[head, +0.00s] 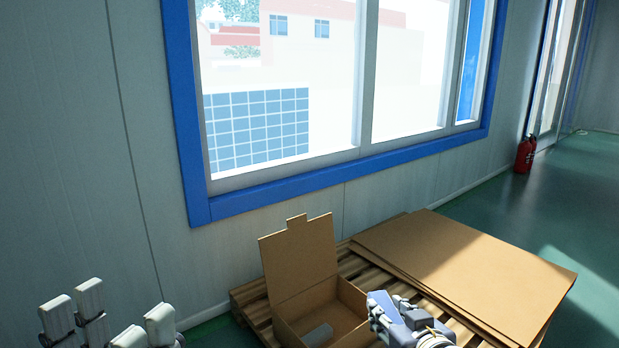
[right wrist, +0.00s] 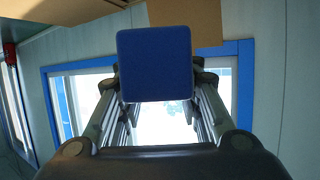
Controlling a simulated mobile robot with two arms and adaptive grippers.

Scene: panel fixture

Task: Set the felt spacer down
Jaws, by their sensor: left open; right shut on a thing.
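The felt spacer appears as a blue, square-faced block with rounded corners (right wrist: 155,65) in the right wrist view. It sits between the fingers of my right gripper (right wrist: 155,92), which is shut on it. In the head view the blue spacer (head: 382,304) shows at my right gripper (head: 388,315), at the front right edge of the open cardboard box (head: 350,297). Whether the spacer touches the box or the board cannot be told. My left gripper (head: 108,314) is open and empty at the lower left, apart from the box.
The box, its lid raised, stands on a wooden pallet (head: 243,292) and holds a pale grey piece (head: 318,335). Flat cardboard sheets (head: 470,262) cover the pallet's right part. A blue-framed window wall is behind. A red fire extinguisher (head: 525,155) stands far right; green floor is clear there.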

